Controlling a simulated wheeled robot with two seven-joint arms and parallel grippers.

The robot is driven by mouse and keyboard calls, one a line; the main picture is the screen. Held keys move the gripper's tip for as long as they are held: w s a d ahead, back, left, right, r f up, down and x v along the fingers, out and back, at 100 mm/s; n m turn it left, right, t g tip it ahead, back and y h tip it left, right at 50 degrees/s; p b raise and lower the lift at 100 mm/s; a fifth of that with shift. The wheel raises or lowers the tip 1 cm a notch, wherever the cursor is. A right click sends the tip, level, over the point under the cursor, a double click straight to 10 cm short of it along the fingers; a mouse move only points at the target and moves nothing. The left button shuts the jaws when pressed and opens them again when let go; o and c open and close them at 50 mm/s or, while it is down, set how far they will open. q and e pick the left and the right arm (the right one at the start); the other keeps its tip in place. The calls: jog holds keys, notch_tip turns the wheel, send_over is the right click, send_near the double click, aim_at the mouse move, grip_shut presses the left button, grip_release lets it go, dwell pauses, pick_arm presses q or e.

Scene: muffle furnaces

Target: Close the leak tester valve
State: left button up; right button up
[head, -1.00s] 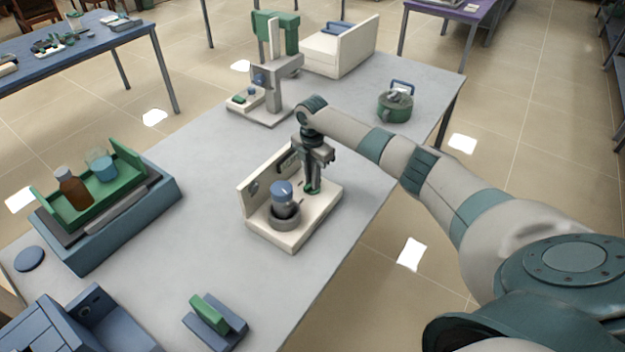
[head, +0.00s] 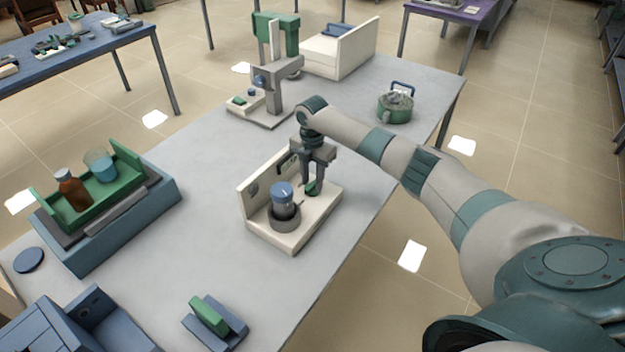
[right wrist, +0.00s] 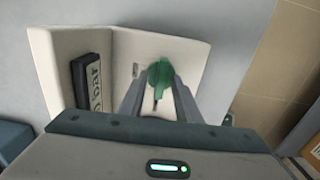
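The leak tester (head: 310,222) is a white L-shaped unit in the middle of the grey table. A blue-capped jar (head: 283,196) stands in its dark round holder. Its green valve handle (head: 312,188) is behind the jar and partly hidden by my right gripper (head: 315,185). In the right wrist view the green handle (right wrist: 160,76) lies between the tips of my right gripper (right wrist: 160,84). The fingers are apart, on either side of it. I cannot tell whether they press on it. My left gripper is not in view.
A dark display panel (right wrist: 90,83) is on the tester's upright wall. A grey stand with a green top (head: 270,85) and a green round pot (head: 395,108) are farther back. A green tray (head: 105,182) with bottles is at left. Bare table surrounds the tester.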

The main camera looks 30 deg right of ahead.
aim_at(312, 183)
dwell(0.3)
notch_tip(312, 183, up, 17)
jog(key=b, duration=0.4)
jog(key=shift+r, duration=0.2)
jog(key=shift+f, duration=0.1)
dwell(0.7)
